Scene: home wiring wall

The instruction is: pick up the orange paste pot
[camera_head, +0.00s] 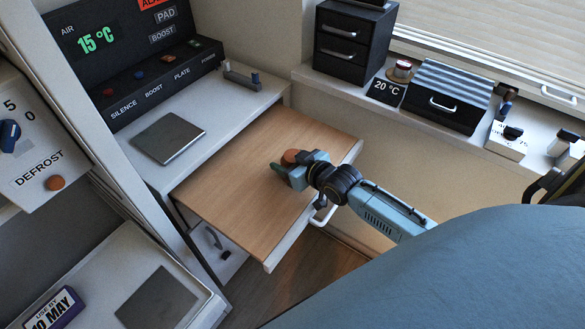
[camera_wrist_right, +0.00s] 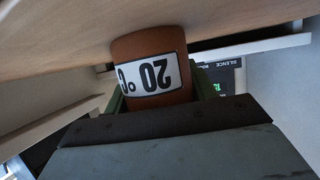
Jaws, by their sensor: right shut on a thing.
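The orange paste pot (camera_head: 291,156) is at the right part of the pulled-out wooden board, mostly hidden by my right gripper (camera_head: 289,171) in the head view. In the right wrist view the orange-brown pot (camera_wrist_right: 148,50) shows large, with a white label reading "20 °C" upside down. My right gripper is shut on the pot, with its green fingers on either side of it. The pot's base appears to be at or very close to the wooden surface; I cannot tell whether there is a gap. My left gripper is not in view.
The wooden board (camera_head: 240,185) is otherwise bare. Left of it is a white counter with a grey plate (camera_head: 167,137) and a black control panel (camera_head: 130,60). A windowsill at the back right holds a black drawer box (camera_head: 352,45) and a ridged-lid box (camera_head: 448,97).

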